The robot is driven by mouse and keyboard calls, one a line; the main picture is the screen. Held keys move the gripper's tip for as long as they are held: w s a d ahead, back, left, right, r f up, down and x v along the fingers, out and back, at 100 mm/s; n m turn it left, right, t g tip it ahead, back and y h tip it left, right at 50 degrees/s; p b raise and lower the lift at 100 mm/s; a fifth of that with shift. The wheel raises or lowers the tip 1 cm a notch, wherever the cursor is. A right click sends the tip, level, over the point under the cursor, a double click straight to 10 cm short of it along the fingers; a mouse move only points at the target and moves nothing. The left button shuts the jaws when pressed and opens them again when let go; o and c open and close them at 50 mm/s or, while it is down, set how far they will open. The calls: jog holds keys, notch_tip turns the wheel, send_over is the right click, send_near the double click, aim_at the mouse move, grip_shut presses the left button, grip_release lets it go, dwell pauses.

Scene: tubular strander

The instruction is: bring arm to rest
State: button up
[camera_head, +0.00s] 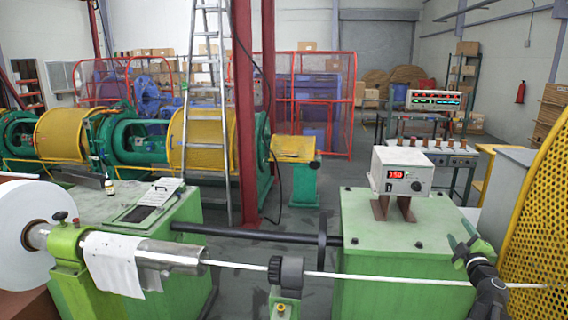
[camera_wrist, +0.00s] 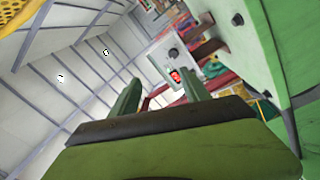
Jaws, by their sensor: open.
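My gripper (camera_head: 461,234) is at the right of the head view, at the end of my black arm (camera_head: 486,285). Its green fingers point up and to the left, in front of the right edge of the green cabinet (camera_head: 385,285). In the wrist view, the two green fingers of my gripper (camera_wrist: 163,86) stand apart with nothing between them. The grey control box (camera_head: 402,170) with a red display sits on top of the cabinet, left of my gripper. Its red display also shows beyond the fingers in the wrist view (camera_wrist: 175,75).
A thin white rod (camera_head: 390,279) runs across the front, passing close to my arm. A yellow perforated guard (camera_head: 541,225) stands at the far right. A ladder (camera_head: 208,110) and red post (camera_head: 245,110) stand in the middle. Grey floor (camera_head: 260,262) shows between the cabinets.

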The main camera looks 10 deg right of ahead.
jog(key=w+a+f+m+g+h, duration=0.4)
jog(key=w+a+f+m+g, duration=0.2)
jog(key=w+a+m, duration=0.25)
jog(key=a+f+m+g+y, duration=0.1)
jog(key=a+f+g+y, duration=0.1)
jog(key=a+f, duration=0.5)
jog(key=a+f+m+g+y, duration=0.15)
jog(key=a+f, duration=0.25)
jog(key=a, duration=0.6)
jog(key=s+a+f+n+g+y, duration=0.1)
jog(key=s+a+f+g+y, duration=0.1)
jog(key=a, duration=0.8)
jog(key=s+a+f+n+g+y, duration=0.1)
jog(key=s+a+f+g+y, duration=0.2)
jog(key=a, duration=0.7)
jog(key=s+a+f+g+y, duration=0.2)
jog(key=s+a, duration=0.3)
jog(key=a, duration=0.5)
jog(key=shift+s+a+f+n+g+y, duration=0.25)
jog(key=shift+f+n+g+y, duration=0.25)
jog(key=shift+f, duration=0.4)
jog(key=shift+d, duration=0.1)
